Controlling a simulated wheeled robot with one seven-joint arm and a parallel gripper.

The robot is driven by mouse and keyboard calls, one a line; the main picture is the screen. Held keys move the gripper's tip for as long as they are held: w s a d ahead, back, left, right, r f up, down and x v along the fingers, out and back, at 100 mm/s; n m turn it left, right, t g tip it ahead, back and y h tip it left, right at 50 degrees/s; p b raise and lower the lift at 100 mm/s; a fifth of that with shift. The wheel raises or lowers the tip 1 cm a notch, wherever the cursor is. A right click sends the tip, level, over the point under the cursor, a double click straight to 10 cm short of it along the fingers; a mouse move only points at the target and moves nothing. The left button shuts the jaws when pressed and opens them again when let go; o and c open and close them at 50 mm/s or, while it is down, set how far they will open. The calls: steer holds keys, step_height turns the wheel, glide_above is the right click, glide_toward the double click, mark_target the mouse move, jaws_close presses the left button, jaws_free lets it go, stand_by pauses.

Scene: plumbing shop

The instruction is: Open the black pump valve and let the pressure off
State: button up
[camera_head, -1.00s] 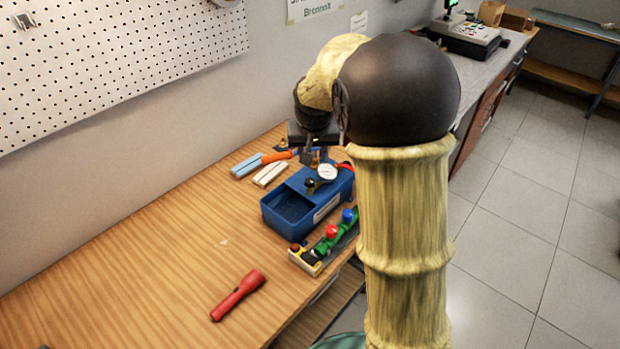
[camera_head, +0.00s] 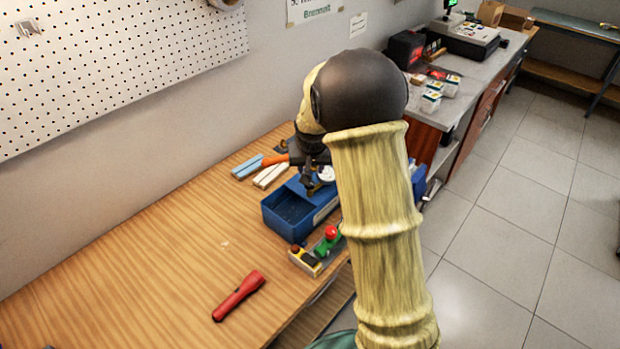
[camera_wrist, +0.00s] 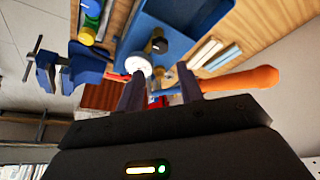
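The blue test pump (camera_head: 272,215) stands on the wooden bench with its open tank toward the camera. Its black valve knob (camera_wrist: 157,46) shows in the wrist view, on the blue body beside the white round gauge (camera_wrist: 138,66). The gauge is partly visible in the head view (camera_head: 327,174). My gripper (camera_wrist: 158,72) is open and empty. Its two fingers point toward the knob, which appears just beyond the gap between the tips. In the head view my gripper (camera_head: 311,182) is over the pump and hides the knob. I cannot tell whether it touches.
An orange-handled tool (camera_wrist: 245,79) and pale bars (camera_head: 270,175) lie behind the pump. A strip with coloured knobs (camera_head: 329,243) lies in front. A red flashlight (camera_head: 239,296) is nearer. A blue vise (camera_wrist: 65,68) is beyond the gauge. The left bench is clear.

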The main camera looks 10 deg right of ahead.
mark_target(310, 185)
steer(key=p+x, duration=0.2)
steer(key=x, duration=0.7)
steer(key=shift+f, duration=0.1)
steer(key=c, duration=0.7)
